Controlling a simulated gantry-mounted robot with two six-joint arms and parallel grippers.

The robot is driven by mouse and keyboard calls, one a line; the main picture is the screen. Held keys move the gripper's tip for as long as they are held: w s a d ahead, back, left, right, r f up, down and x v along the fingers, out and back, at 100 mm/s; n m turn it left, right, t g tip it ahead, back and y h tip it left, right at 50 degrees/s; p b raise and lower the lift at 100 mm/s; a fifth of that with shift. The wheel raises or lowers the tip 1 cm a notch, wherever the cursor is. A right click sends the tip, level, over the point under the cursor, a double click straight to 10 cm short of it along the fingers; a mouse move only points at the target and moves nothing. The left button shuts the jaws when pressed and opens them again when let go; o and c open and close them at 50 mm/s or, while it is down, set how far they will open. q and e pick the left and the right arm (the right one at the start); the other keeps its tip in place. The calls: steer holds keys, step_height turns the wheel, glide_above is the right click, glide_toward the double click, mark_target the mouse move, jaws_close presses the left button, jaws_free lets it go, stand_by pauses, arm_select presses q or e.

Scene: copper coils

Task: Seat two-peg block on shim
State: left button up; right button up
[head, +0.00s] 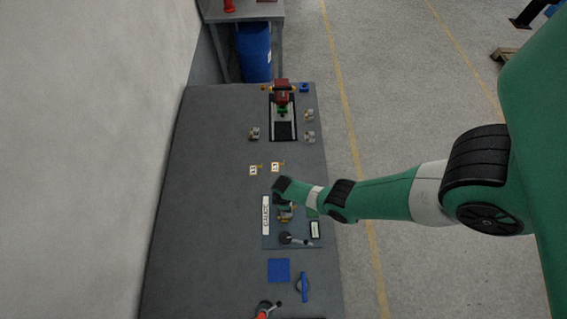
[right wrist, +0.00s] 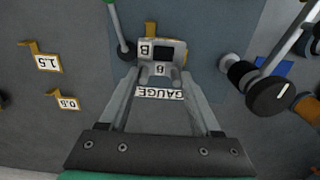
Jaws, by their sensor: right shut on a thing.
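A grey block marked B (right wrist: 171,48) with a dark square opening is between the fingertips of my right gripper (right wrist: 161,72) in the right wrist view. A yellow-orange piece (right wrist: 151,29) shows at its far edge; I cannot tell whether that is a shim under it. In the head view my right gripper (head: 285,206) is low over the blue-grey plate (head: 272,238), its fingers mostly hidden by the wrist. Two yellow shims with white tags, 1.5 (right wrist: 47,62) and 0.5 (right wrist: 68,103), lie on the bench beyond the plate. Pegs and block contact are hidden. My left gripper is not in view.
A white GAUGE strip (head: 265,215) is on the plate's left side. A dark-knobbed lever (head: 287,238) is close to the gripper. A blue square (head: 279,270) and a blue handle-like part (head: 303,287) lie nearer. The bench's left side is clear.

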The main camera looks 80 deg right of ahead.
steer(key=shift+f, duration=0.1)
stand_by(0.3)
steer(key=shift+f+b, duration=0.35)
steer(key=shift+b, duration=0.1)
steer(key=shift+f+b, duration=1.15)
stand_by(0.8)
steer(key=o, duration=1.5)
steer(key=shift+o, duration=0.3)
